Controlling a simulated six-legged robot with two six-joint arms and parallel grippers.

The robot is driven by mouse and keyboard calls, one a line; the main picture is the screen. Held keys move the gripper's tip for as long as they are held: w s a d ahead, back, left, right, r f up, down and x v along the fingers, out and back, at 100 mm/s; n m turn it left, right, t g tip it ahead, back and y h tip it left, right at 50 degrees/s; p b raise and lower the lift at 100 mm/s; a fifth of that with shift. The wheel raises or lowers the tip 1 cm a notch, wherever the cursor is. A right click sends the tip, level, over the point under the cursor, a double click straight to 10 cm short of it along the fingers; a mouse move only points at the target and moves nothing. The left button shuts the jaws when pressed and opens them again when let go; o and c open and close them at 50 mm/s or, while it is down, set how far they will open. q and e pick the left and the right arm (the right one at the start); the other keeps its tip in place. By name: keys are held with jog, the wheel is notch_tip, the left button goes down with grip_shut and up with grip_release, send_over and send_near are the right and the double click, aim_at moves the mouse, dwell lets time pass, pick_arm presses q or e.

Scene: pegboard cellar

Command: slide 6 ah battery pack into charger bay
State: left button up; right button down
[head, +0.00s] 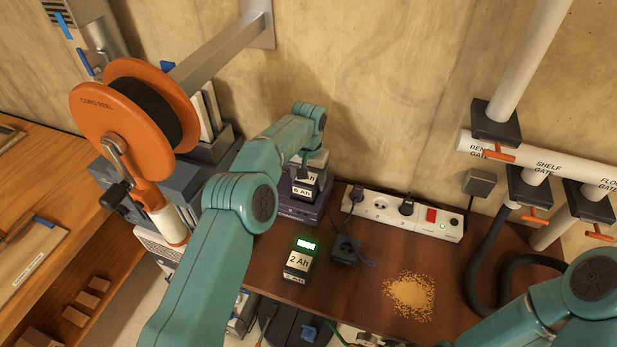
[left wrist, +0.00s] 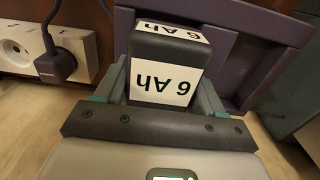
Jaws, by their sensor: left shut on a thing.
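The 6 Ah battery pack (head: 302,190) is dark with white labels and stands at the purple charger (head: 296,214) on the brown bench. In the left wrist view the pack (left wrist: 165,72) sits between the two fingers of my left gripper (left wrist: 163,88), which is shut on it. The purple charger (left wrist: 262,30) frames the pack's far end there. How deep the pack sits in the bay I cannot tell. In the head view my left gripper (head: 309,168) is partly hidden by its own arm. My right arm enters at the lower right; its gripper is out of the picture.
A 2 Ah pack (head: 298,262) with a lit green display stands in front of the charger. A white power strip (head: 402,212), a dark plug block (head: 345,250) and a sawdust patch (head: 410,294) lie to the right. An orange cord reel (head: 125,115) stands at left.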

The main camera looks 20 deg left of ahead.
pick_arm(q)
jog(key=shift+f, duration=0.15)
dwell(0.5)
jog(key=o, duration=1.1)
jog(key=shift+c, duration=0.2)
jog(key=shift+o, duration=0.2)
jog(key=shift+f, duration=0.1)
jog(key=shift+r+p, duration=0.4)
jog(key=shift+r, duration=2.65)
jog(key=shift+s, duration=0.1)
